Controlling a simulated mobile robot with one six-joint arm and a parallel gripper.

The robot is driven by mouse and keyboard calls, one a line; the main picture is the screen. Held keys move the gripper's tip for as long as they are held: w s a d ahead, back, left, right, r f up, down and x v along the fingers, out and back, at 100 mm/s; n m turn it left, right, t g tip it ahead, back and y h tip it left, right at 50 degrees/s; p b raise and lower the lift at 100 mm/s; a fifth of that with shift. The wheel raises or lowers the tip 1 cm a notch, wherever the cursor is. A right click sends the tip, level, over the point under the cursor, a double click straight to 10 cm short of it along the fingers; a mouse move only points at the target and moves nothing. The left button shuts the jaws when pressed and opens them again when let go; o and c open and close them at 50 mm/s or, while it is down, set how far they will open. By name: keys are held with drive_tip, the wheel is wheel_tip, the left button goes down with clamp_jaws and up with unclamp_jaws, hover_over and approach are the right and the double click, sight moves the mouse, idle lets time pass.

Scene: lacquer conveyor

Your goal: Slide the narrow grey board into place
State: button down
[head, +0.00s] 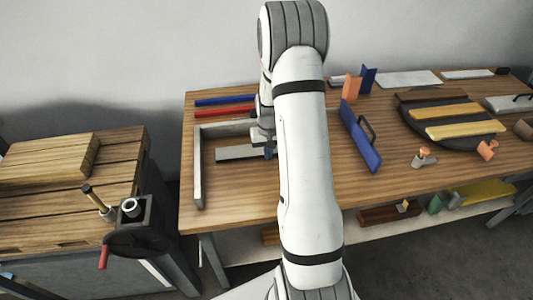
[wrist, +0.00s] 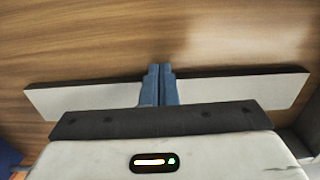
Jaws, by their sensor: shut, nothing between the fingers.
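The narrow grey board (head: 236,153) lies flat on the wooden bench, inside the corner of a pale grey L-shaped frame (head: 199,165). In the wrist view the board (wrist: 82,100) runs across the picture on both sides of my fingers, its middle hidden behind them. My gripper (wrist: 160,72) is shut and empty, its two blue fingers together. The fingertips overlap the board and reach just past its far edge; I cannot tell whether they touch it. In the head view my gripper (head: 269,150) is at the board's right part, and my arm hides the board's right end.
Blue (head: 232,99) and red (head: 224,111) bars lie behind the frame. A blue board with a handle (head: 361,138) stands to the right of my arm. A dark round piece with yellow strips (head: 465,130) lies farther right. The bench front between is clear.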

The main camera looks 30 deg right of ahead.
drive_tip(key=shift+w+d, duration=0.3)
drive_tip(key=shift+w, duration=0.75)
drive_tip(key=shift+w+d, duration=0.3)
drive_tip(key=shift+w, duration=0.8)
drive_tip(key=shift+w+d, duration=0.3)
drive_tip(key=shift+w, duration=0.75)
drive_tip(key=shift+s, duration=0.15)
drive_tip(key=shift+s+a+b, duration=0.3)
drive_tip(key=shift+s+b, duration=0.1)
drive_tip(key=shift+s, duration=0.45)
drive_tip(key=shift+r+p, duration=1.5)
drive_tip(key=shift+r, duration=1.45)
